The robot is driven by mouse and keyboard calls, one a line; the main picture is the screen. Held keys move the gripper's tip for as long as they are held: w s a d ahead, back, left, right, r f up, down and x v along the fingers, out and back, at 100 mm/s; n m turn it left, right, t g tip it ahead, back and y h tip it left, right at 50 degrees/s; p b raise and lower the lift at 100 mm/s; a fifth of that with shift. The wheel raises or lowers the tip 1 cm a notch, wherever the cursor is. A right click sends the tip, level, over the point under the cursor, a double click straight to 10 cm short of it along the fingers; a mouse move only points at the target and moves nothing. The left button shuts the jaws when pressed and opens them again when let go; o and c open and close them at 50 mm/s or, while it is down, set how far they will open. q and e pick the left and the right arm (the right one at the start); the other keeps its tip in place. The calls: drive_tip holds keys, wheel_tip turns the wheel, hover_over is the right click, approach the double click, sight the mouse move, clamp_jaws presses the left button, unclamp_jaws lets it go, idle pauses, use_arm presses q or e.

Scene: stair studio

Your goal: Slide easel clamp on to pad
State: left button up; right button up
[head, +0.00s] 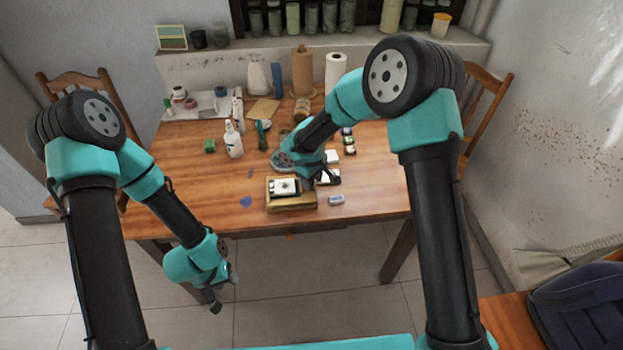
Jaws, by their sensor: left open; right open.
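A small wooden easel or block (308,201) stands near the table's front edge. A white pad (284,186) with a dark mark lies on it, with dark edging at its sides. I cannot tell which dark part is the clamp. My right gripper (321,182) is open just right of the pad, low over the easel's right end; its fingers partly hide what is there. I cannot tell whether it touches anything. My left gripper (228,292) is open and empty, in front of the table and below its edge.
A blue piece (246,202) and a grey eraser-like block (337,200) lie beside the easel. A white bottle (233,140), a green block (210,146) and small jars (349,141) stand farther back. The table's left front is clear.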

drive_tip(key=shift+c, duration=0.3)
clamp_jaws()
drive_tip(key=shift+a, duration=0.1)
drive_tip(key=shift+a, duration=0.8)
drive_tip(key=shift+o, duration=0.3)
unclamp_jaws()
drive_tip(key=shift+r, duration=0.1)
